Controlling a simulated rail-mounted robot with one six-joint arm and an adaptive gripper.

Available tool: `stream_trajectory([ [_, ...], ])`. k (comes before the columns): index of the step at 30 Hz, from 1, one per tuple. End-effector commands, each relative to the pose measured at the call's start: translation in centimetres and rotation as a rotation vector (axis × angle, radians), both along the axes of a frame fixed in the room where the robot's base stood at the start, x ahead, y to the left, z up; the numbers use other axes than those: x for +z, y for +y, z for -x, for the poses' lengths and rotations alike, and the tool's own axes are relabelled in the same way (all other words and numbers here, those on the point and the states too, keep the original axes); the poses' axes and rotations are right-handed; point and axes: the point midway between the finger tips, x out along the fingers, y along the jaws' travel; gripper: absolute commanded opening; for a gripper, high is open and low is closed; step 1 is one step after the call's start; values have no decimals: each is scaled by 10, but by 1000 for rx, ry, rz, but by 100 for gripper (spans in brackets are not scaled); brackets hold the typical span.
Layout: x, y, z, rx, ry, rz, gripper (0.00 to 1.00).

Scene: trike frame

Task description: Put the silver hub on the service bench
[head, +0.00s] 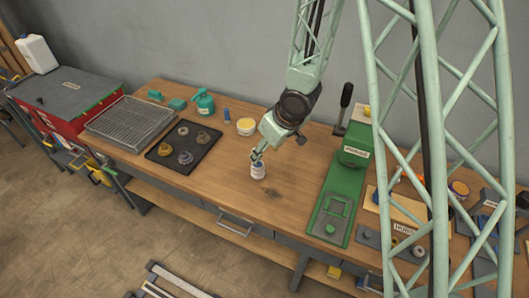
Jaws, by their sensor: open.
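My gripper (257,157) is open and points down at the middle of the wooden bench (225,182). A small pale, silvery-white cylinder with a dark bluish band (258,172) stands upright on the bench directly under the fingertips; it may be the silver hub, but it is too small to be sure. I cannot tell whether the fingers touch it. A black tray (158,160) to the left holds several round hub-like parts, among them a greyish one (185,157) and a brassy one (164,150).
A wire basket (130,120) and red cabinet (75,95) stand at the left. A green press (345,175) stands right of my gripper, with a labelled hubs board (403,228) beyond. Bare wood lies around the cylinder.

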Motion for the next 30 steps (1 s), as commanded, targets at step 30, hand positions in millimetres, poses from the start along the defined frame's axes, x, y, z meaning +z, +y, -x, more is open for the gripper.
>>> stream_trajectory([
  [30,9,-5,-1,-9,-7,9,47],
])
